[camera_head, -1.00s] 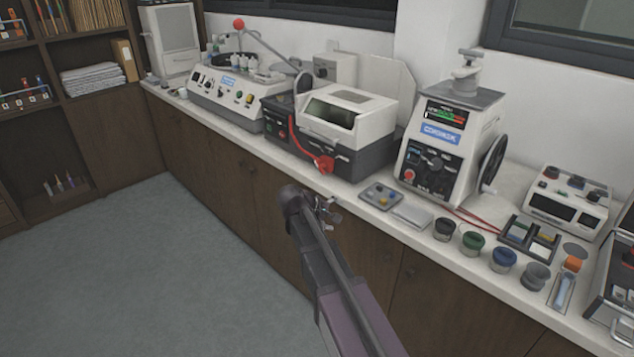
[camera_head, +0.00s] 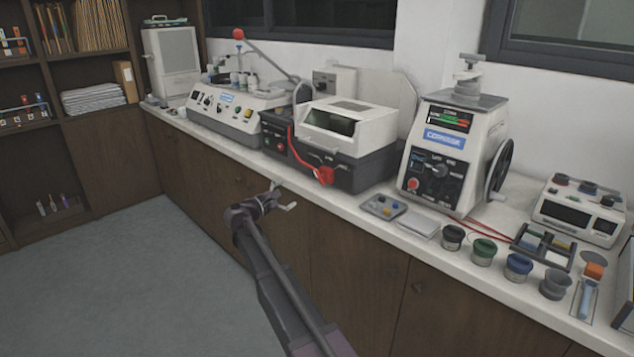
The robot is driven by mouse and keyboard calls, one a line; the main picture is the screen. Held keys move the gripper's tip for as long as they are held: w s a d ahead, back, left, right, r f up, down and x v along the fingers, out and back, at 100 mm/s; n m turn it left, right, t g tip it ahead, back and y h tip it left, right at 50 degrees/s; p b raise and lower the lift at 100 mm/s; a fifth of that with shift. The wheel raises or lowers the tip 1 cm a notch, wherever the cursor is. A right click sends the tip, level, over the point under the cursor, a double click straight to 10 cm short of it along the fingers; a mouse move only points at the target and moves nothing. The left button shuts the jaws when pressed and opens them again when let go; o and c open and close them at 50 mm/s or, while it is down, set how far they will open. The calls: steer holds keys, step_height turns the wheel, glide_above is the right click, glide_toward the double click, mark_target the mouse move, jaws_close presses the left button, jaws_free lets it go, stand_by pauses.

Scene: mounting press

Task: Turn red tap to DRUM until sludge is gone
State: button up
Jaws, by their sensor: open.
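The red tap (camera_head: 324,175) sits low on the front of the dark-based machine with a white hooded top (camera_head: 342,127), at the middle of the bench. A red hose (camera_head: 292,150) runs down the machine's front towards the tap. Any DRUM marking or sludge is too small or hidden to make out. My gripper (camera_head: 286,197) is open and empty, in front of the cabinet doors. It is below and to the left of the tap, apart from it.
The white bench top (camera_head: 225,147) is crowded. A polisher with a red-knobbed lever (camera_head: 238,106) stands left. A press with a handwheel (camera_head: 437,150) stands right, with a small tray (camera_head: 383,207) and several lidded jars in front. The floor (camera_head: 120,285) is clear.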

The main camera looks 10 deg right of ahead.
mark_target(321, 177)
steer(key=shift+w+d, duration=0.15)
steer(key=x, duration=1.3)
steer(key=shift+w+d, duration=0.1)
steer(key=shift+d, duration=0.15)
steer(key=c, duration=0.9)
